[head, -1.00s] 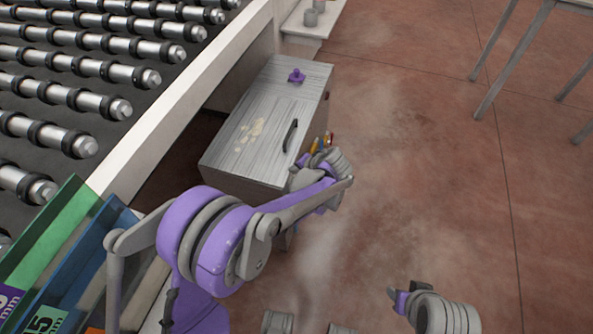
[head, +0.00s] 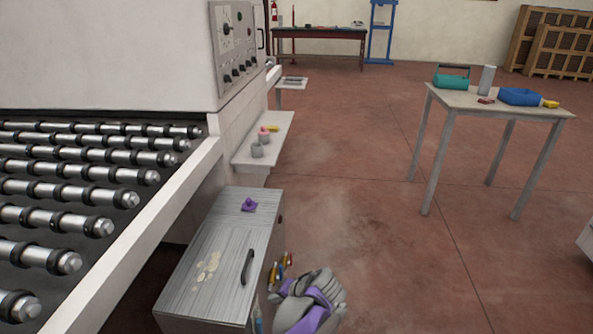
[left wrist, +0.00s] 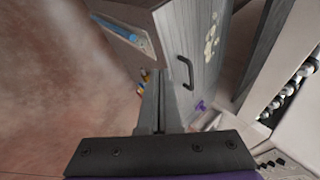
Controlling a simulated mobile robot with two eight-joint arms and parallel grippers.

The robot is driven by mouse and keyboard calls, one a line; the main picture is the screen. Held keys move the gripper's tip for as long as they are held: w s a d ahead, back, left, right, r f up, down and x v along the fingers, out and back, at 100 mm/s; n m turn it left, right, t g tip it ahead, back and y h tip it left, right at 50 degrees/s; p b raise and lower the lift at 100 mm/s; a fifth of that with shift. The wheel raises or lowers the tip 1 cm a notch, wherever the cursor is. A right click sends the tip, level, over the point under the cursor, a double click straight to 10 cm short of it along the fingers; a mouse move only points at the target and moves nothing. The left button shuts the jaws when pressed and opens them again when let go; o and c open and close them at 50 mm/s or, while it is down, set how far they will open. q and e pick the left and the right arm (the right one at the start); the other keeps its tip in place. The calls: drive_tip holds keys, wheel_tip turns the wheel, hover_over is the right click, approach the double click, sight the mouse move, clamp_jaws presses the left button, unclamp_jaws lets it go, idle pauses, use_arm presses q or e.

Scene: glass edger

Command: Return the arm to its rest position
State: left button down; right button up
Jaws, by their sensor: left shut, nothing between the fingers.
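My left gripper (left wrist: 160,100) is shut and empty in the left wrist view, its narrow fingers together beside the grey cabinet. In the head view my left wrist and hand, grey and purple, show at the bottom just right of the grey cabinet (head: 185,295); the fingers are hard to make out there. The cabinet also shows in the left wrist view (left wrist: 200,50), with its black handle (left wrist: 185,72). My right gripper is not in view.
A purple knob-like part (head: 249,205) sits on the cabinet top. Colourful-handled tools (head: 279,270) are at its right side. The roller conveyor (head: 70,190) is at left. A table (head: 465,105) with containers stands at back right. The floor between is clear.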

use_arm(q)
drive_tip(key=s+a+r+n+g+h, duration=0.1)
drive_tip(key=s+a+r+h, duration=0.25)
drive_tip(key=s+a, duration=0.6)
drive_tip(key=s+f+n+t+h, duration=0.1)
drive_tip(key=s+f+n+h, duration=0.15)
drive_tip(key=s, duration=1.55)
wheel_tip(320, 180, up, 14)
drive_tip(key=w+p, duration=0.1)
drive_tip(key=p, duration=1.1)
drive_tip(key=shift+w+a+r+n+t+p, duration=0.2)
drive_tip(key=shift+w+n+t+p, duration=0.1)
drive_tip(key=shift+w+n, duration=0.1)
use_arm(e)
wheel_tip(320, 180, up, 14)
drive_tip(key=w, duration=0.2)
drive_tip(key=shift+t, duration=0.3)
use_arm(q)
drive_tip(key=shift+s, duration=0.1)
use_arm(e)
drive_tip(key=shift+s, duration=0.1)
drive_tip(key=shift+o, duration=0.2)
